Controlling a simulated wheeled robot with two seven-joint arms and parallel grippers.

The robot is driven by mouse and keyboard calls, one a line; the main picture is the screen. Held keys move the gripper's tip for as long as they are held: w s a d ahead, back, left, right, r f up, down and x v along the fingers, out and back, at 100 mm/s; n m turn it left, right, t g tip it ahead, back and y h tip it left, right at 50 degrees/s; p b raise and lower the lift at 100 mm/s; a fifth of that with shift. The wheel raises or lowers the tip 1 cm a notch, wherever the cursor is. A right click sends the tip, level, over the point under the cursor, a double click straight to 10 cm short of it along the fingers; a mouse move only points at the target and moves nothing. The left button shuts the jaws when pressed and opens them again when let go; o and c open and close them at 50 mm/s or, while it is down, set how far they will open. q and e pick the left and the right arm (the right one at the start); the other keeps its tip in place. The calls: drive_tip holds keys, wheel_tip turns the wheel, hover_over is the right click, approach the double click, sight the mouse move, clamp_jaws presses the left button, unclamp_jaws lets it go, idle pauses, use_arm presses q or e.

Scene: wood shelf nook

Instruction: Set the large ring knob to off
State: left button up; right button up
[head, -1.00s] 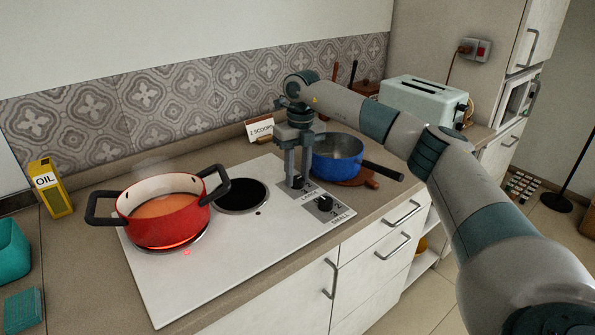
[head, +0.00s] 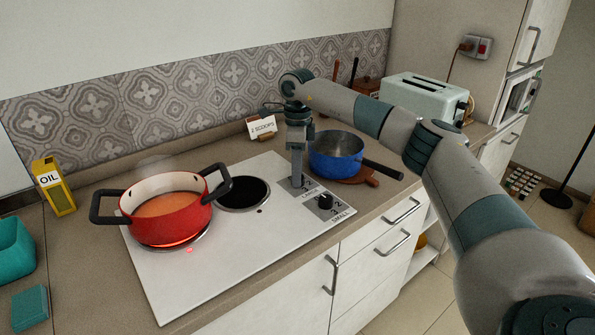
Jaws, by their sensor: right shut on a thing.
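The large ring knob sits on a grey panel marked LARGE (head: 309,194) at the right end of the white cooktop (head: 262,235). My right gripper (head: 297,183) points straight down onto that knob and is shut on it. Its fingers line up one behind the other and hide the knob, so its setting cannot be read. The small ring knob (head: 325,201) stands free on the SMALL panel. The large ring glows red under a red pot (head: 168,217) of orange soup, and a red light (head: 190,251) is lit. My left gripper is out of view.
The small dark ring (head: 243,194) is bare. A blue pan (head: 336,155) rests on a wooden board just right of my gripper, its handle pointing right. A card (head: 262,127), a toaster (head: 424,97) and an oil tin (head: 53,187) stand on the counter.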

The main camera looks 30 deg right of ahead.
drive_tip(key=n, duration=0.3)
drive_tip(key=shift+n, duration=0.3)
drive_tip(key=shift+r+n, duration=0.1)
drive_tip(key=shift+n, duration=1.2)
drive_tip(key=o, duration=1)
drive_tip(key=shift+o, duration=0.2)
